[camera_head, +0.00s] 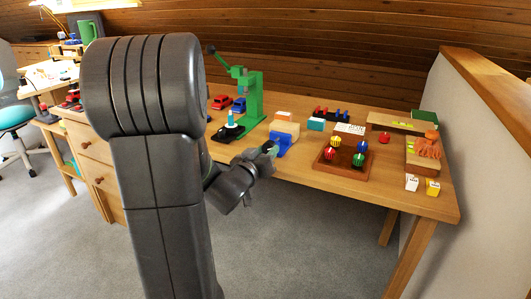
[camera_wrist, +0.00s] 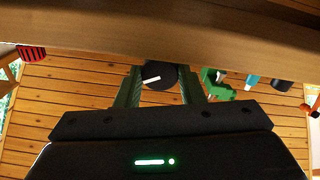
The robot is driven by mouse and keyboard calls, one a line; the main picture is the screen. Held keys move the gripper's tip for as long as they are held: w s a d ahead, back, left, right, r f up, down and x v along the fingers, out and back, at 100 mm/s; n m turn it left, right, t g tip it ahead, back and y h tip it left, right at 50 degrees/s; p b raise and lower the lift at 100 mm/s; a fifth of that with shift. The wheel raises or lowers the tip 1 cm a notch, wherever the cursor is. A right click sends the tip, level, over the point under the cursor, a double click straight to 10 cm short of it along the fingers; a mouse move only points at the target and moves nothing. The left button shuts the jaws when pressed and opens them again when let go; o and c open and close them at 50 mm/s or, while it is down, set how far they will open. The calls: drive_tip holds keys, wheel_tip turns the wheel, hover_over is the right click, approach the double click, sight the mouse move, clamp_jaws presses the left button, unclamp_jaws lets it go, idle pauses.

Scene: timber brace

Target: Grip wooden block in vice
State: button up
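The blue vice (camera_head: 283,143) stands at the front edge of the workbench. A pale wooden block (camera_head: 287,127) sits at the top of the vice; I cannot tell whether the jaws touch it. My gripper (camera_head: 270,149) is at the bench's front edge, just in front of the vice and partly covering it. In the wrist view my gripper's two fingers (camera_wrist: 160,80) are apart, one on each side of a round black knob (camera_wrist: 158,74) with a white bar. I cannot tell whether the fingers touch the knob. The vice jaws are hidden in the wrist view.
A green drill press (camera_head: 250,96) stands left of the vice. A brown tray (camera_head: 342,172) with coloured knobs lies to the right. Small boxes (camera_head: 411,183) stand at the right front. The bench edge (camera_wrist: 160,35) crosses the inverted wrist view. A low wall (camera_head: 440,210) bounds the right.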

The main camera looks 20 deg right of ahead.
drive_tip(key=shift+m, duration=0.3)
drive_tip(key=m+b, duration=0.2)
drive_tip(key=m, duration=0.1)
drive_tip(key=shift+f+m+b, duration=0.1)
drive_tip(key=shift+m+b, duration=0.2)
drive_tip(key=m+b, duration=0.2)
drive_tip(key=m, duration=0.2)
drive_tip(key=shift+m, duration=0.3)
drive_tip(key=shift+b, duration=0.3)
drive_tip(key=o, duration=1)
